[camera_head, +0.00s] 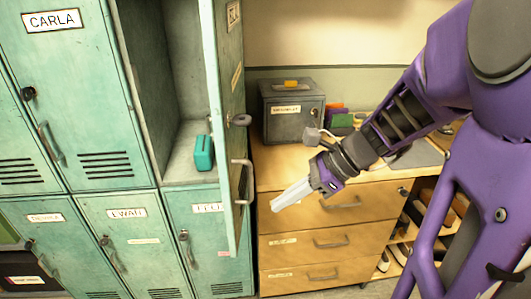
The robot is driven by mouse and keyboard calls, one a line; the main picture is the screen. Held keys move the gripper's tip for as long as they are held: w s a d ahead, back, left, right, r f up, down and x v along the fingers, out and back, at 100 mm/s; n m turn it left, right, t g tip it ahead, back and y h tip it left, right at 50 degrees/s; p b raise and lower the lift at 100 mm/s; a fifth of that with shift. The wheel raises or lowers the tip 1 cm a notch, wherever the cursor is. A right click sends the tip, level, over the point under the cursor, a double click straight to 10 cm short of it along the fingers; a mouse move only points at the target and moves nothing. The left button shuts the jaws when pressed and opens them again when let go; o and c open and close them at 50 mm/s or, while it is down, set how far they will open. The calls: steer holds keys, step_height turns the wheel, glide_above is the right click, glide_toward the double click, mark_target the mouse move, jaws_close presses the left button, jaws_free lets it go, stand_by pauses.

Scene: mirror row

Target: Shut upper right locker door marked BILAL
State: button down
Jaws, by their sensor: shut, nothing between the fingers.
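The upper right locker door (231,120) is pale green and stands wide open. I see it nearly edge-on, with a round knob or lock and a handle on its right side. The name on its plate cannot be read from here. The open locker compartment (185,80) shows to its left, with a small teal box (204,153) on its floor. My gripper (276,206) is shut and empty. It is to the right of the door's lower part, in front of the wooden drawers, and looks apart from the door.
A wooden drawer cabinet (330,246) stands right of the lockers, with a grey metal box (290,112) on top. A closed locker marked CARLA (65,95) is at the left. Closed lower lockers, one marked EWAN (133,240), are below.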

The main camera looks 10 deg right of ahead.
mark_target(233, 219)
steer(key=a+f, duration=0.1)
steer(key=a, duration=0.1)
steer(key=w+a+f, duration=0.1)
steer(key=a, duration=0.1)
steer(key=a+f, duration=0.1)
steer(key=a, duration=0.1)
steer(key=shift+w+a+f, duration=0.15)
steer(key=shift+w+f, duration=0.05)
steer(key=shift+f, duration=0.1)
steer(key=shift+w+a, duration=0.15)
steer(key=shift+a, duration=0.4)
